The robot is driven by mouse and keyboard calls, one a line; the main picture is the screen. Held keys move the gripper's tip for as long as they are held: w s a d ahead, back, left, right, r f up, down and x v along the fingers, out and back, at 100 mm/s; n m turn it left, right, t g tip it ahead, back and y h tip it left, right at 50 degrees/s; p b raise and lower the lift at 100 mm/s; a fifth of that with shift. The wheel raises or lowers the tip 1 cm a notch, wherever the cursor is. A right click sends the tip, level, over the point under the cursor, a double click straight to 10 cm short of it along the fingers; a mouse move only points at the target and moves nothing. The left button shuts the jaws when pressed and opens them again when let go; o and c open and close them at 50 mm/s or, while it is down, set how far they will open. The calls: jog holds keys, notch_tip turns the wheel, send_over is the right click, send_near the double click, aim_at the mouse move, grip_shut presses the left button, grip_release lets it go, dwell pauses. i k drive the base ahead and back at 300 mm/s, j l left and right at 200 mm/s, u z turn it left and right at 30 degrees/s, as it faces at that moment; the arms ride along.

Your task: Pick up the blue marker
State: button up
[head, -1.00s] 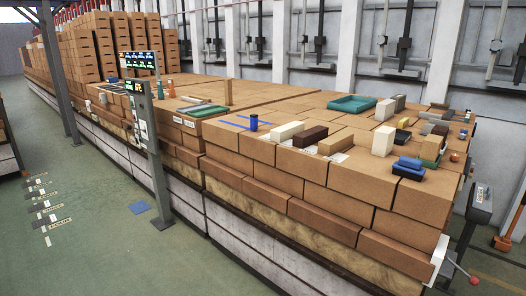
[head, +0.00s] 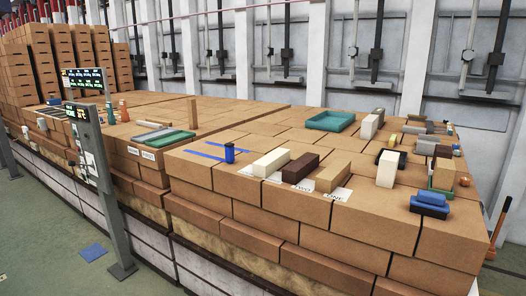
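A small upright dark blue cylinder (head: 229,153) stands on the brick-topped surface, beside strips of blue tape (head: 205,150). It is the nearest match to a blue marker, but it is too small to tell for sure. It stands near the front edge, left of a row of blocks. A blue object (head: 430,200) lies at the right on a dark base; its kind is unclear. My gripper is not in view.
A white block (head: 270,162), a dark brown block (head: 300,167) and a tan block (head: 333,176) lie along the front. A teal tray (head: 330,121) sits farther back, a cream block (head: 387,168) stands at right. A grey post (head: 103,190) with a screen rises at left.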

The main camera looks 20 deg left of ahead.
aim_at(229, 147)
jog(key=i+j+z, duration=0.1)
jog(key=j, duration=0.2)
jog(key=i+j, duration=0.2)
jog(key=j, duration=0.15)
jog(key=i+j+z, duration=0.15)
jog(key=j, duration=0.2)
jog(key=i+j, duration=0.1)
jog(key=j, duration=0.2)
jog(key=i+j+z, duration=0.15)
jog(key=j, duration=0.2)
jog(key=i+j, duration=0.1)
jog(key=j, duration=0.25)
jog(key=z, duration=0.05)
